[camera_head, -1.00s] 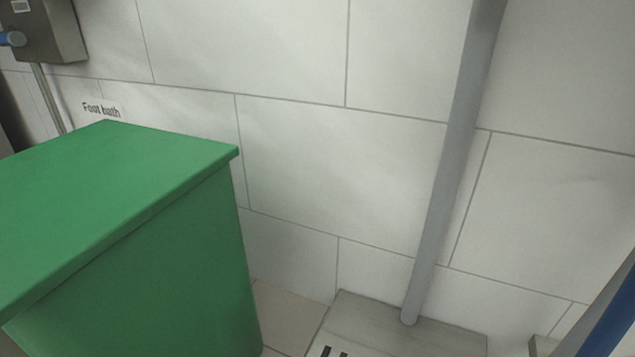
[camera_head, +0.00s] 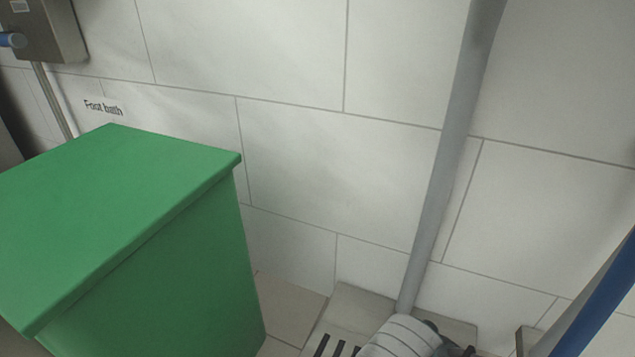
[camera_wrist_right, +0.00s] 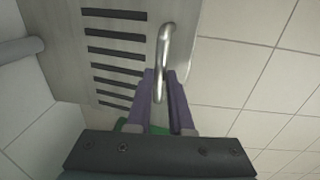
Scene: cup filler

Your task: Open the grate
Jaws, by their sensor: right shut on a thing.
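The grate is a pale grey panel with a row of dark slots. Part of the grate (camera_head: 352,323) shows at the bottom of the head view, at the foot of the grey pipe. In the right wrist view, the grate (camera_wrist_right: 116,31) fills the upper left, with a shiny bent metal handle (camera_wrist_right: 164,38) near its right edge. My right gripper (camera_wrist_right: 161,76) has its purple fingers closed around the lower end of the handle. The head view shows only part of my right arm; its fingers are hidden there. My left gripper is in neither view.
A green box-like cabinet (camera_head: 125,205) stands left of the grate. A grey vertical pipe (camera_head: 440,165) runs down the tiled wall (camera_head: 330,170). A blue-edged object (camera_head: 603,300) is at the lower right. Open tiled floor (camera_wrist_right: 250,60) lies beside the grate.

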